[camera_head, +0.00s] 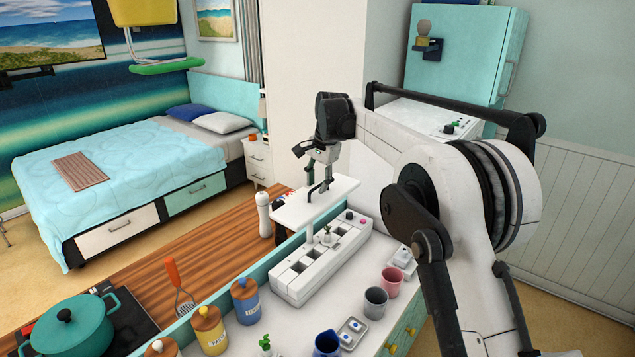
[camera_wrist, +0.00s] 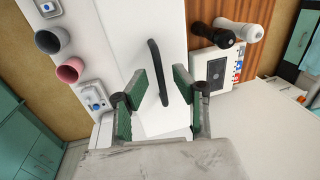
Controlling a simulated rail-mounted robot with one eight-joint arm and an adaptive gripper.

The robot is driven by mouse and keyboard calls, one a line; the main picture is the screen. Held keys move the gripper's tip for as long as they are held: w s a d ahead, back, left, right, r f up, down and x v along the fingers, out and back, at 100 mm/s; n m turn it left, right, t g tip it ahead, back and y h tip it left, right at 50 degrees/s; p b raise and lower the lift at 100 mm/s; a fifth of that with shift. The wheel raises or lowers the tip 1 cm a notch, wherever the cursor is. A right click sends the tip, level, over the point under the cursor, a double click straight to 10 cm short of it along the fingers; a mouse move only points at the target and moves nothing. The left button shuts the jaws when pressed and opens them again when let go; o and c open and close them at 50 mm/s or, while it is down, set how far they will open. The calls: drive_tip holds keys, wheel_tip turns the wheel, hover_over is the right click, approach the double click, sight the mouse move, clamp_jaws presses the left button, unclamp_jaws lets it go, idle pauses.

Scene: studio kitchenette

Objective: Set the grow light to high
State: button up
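The grow light's white lamp panel (camera_head: 290,212) sits level on a post above a long white planter base (camera_head: 310,282) on the counter. A black arched handle (camera_head: 322,185) stands on the panel. The base has square openings, a small seedling (camera_head: 327,236), and dark and pink round controls (camera_head: 362,220) at its far end. My gripper (camera_head: 318,168) points down over the panel. In the wrist view my gripper (camera_wrist: 160,85) is open, with green-padded fingers on either side of the handle (camera_wrist: 157,70). I see gaps between the pads and the handle. The panel (camera_wrist: 160,118) lies below.
Pink (camera_head: 391,282) and grey (camera_head: 376,302) cups stand right of the planter, near small switch boxes (camera_head: 352,333). White and black mills (camera_head: 264,213) stand left of the panel. Canisters (camera_head: 245,300) and a teal pot (camera_head: 75,325) are at the front left. The bed area is beyond.

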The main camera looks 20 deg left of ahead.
sight(318, 187)
clamp_jaws()
idle(0.3)
wheel_tip(318, 187, up, 9)
drive_tip(key=p, duration=0.2)
drive_tip(key=shift+p, duration=0.4)
drive_tip(key=shift+c, duration=1.5)
unclamp_jaws()
drive_tip(key=shift+f, duration=0.2)
drive_tip(key=o, duration=0.3)
drive_tip(key=shift+r, duration=0.1)
